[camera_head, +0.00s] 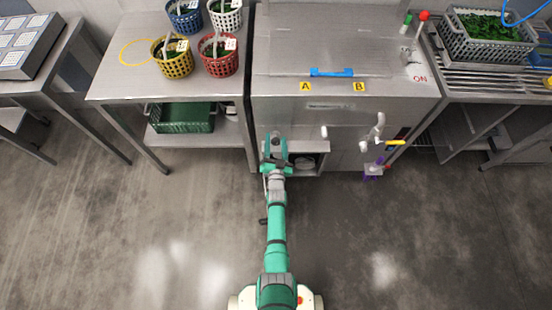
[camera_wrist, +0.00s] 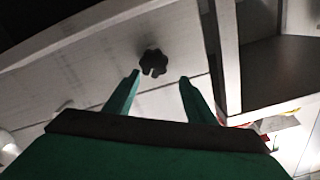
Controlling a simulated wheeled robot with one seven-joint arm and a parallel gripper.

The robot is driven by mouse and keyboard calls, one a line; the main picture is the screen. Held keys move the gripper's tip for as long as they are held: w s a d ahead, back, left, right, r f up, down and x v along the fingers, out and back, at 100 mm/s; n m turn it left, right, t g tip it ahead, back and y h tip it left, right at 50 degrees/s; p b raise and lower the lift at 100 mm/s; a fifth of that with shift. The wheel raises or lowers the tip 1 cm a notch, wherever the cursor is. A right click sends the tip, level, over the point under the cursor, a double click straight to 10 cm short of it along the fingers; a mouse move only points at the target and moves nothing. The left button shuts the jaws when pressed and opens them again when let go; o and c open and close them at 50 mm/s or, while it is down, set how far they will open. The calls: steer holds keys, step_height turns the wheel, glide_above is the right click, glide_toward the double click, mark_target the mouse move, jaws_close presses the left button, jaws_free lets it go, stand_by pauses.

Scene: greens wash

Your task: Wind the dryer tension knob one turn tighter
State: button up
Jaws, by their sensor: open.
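The tension knob (camera_wrist: 153,63) shows in the wrist view as a small black lobed knob on a grey metal panel. My gripper (camera_wrist: 160,78) is open, with its two green fingers pointing at the panel. The knob lies between and just beyond the fingertips, near the middle of the gap. The fingers look apart from the knob; the remaining distance is hard to tell. In the head view my arm reaches to the lower front of the steel machine (camera_head: 330,100), and the knob is hidden there.
A metal post (camera_wrist: 226,55) stands just right of the fingers in the wrist view. In the head view, an open shelf bay (camera_head: 310,158) is beside my wrist. White handles (camera_head: 375,130) stick out from the machine front to the right. A table with baskets (camera_head: 120,97) stands left.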

steer(key=s+r, duration=1)
steer(key=s, duration=0.4)
steer(key=shift+r, duration=0.2)
steer(key=shift+s, duration=0.1)
